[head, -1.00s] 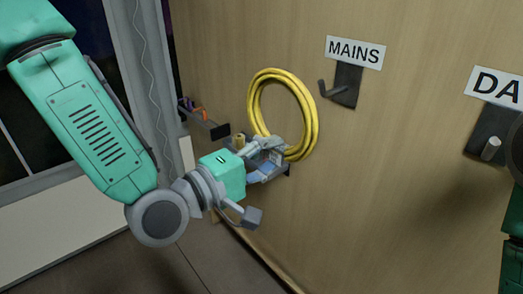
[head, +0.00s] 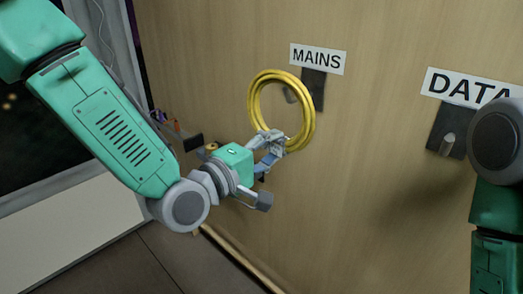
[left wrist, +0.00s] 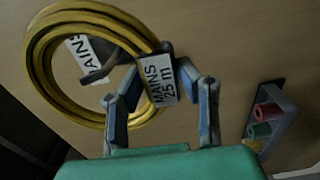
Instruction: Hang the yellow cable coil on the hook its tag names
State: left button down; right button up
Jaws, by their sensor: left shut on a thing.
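The yellow cable coil (head: 310,112) is a ring held upright in front of the wood panel. My left gripper (head: 280,145) is shut on its lower edge; the coil also shows in the left wrist view (left wrist: 38,65). Its white tag (left wrist: 160,80) reads "MAINS 25 m". In the left wrist view, the hook (left wrist: 105,68) also shows inside the ring. I cannot tell whether the coil touches or rests on it. My right gripper is out of view.
The DATA hook (head: 447,143) sits right of MAINS, under its own sign (head: 465,88), partly behind my right arm. A small holder with red and green rolls (left wrist: 268,112) is on the panel. The panel between the hooks is clear.

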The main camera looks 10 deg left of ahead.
pick_arm(q)
jog(key=shift+w+d, duration=0.45)
jog(key=shift+w, duration=0.9)
jog(key=shift+w+d+f+b, duration=0.6)
jog(key=shift+w+d+f, duration=0.1)
jog(key=shift+w, duration=0.2)
jog(key=shift+w+d+f+b, duration=0.55)
jog(key=shift+w+d+f, duration=0.1)
jog(key=shift+w, duration=0.25)
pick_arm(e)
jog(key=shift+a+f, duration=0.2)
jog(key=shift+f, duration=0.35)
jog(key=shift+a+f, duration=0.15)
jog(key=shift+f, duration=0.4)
pick_arm(q)
jog(key=shift+d, duration=0.25)
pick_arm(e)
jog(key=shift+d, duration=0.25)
pick_arm(q)
jog(key=c, duration=1.1)
grip_release()
jog(key=shift+o, duration=0.2)
